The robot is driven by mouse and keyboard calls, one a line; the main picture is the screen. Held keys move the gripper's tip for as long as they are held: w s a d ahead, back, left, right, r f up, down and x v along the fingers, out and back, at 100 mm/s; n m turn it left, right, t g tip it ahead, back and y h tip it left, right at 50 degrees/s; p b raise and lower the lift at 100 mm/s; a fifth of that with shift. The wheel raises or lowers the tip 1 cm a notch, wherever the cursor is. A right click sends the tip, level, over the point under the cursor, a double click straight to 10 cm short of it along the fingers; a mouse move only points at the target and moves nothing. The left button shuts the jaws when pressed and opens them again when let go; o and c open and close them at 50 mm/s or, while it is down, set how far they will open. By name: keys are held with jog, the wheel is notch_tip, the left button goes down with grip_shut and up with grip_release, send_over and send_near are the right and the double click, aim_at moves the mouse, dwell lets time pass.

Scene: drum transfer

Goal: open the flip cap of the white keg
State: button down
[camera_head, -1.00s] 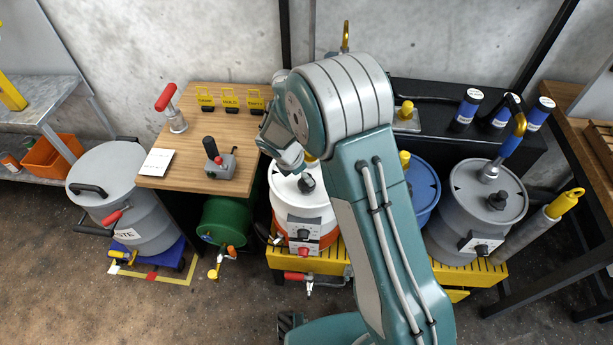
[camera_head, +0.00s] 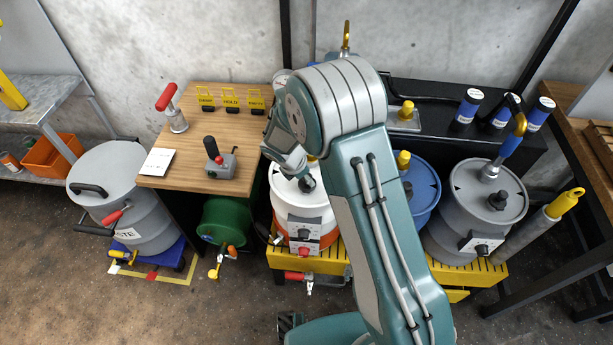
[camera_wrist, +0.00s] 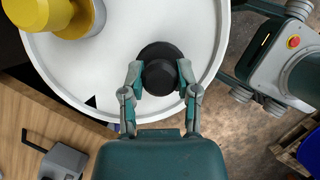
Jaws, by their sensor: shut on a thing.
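The white keg (camera_head: 287,193) stands on the yellow grated platform, with an orange lower band and a panel of knobs on its front. In the wrist view its round white lid (camera_wrist: 120,60) fills the upper left. The black flip cap (camera_wrist: 159,75) sits near the lid's rim on a dark round base. My gripper (camera_wrist: 160,78) is shut on the cap, one finger on each side of it. In the head view the cap (camera_head: 307,184) shows just below my wrist, and my arm hides the keg's right side. The fingertips are hidden there.
A yellow fitting (camera_wrist: 75,18) stands on the lid near the cap. A blue keg (camera_head: 424,185) and a grey keg (camera_head: 470,215) stand to the right. A wooden table (camera_head: 200,125) with a joystick box (camera_head: 214,160) is to the left, above a green drum (camera_head: 226,222).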

aim_at(304, 206)
jog(key=shift+s+a+r+m+t+h, duration=0.1)
jog(key=shift+s+r+m+t+h, duration=0.15)
jog(key=shift+t, duration=0.6)
jog(key=shift+s+a+t+h, duration=0.15)
jog(key=shift+s+t, duration=0.25)
jog(key=shift+t, duration=0.5)
jog(key=shift+s+r+m+t+h, duration=0.2)
jog(key=shift+s+t, duration=0.1)
jog(key=shift+t, duration=0.55)
jog(key=t, duration=0.1)
jog(key=s+t, duration=0.1)
jog(key=m+t+h, duration=0.1)
jog(key=t, duration=0.1)
jog(key=shift+s+a+f, duration=0.1)
jog(key=shift+s+a, duration=0.1)
jog(key=shift+s, duration=0.15)
jog(key=t, duration=0.1)
jog(key=s+t+h, duration=0.1)
jog(key=m+t+h, duration=0.1)
jog(key=t, duration=0.1)
jog(key=shift+s+a+f, duration=0.1)
jog(key=shift+s+f, duration=0.15)
jog(key=shift+f, duration=0.1)
jog(key=shift+s+a+f+m+t+h, duration=0.1)
jog(key=shift+s+f+m+t+h, duration=0.4)
jog(key=shift+t, duration=0.4)
jog(key=shift+s+f+m+t+h, duration=0.15)
jog(key=shift+m+t+h, duration=0.2)
jog(key=shift+t+h, duration=0.45)
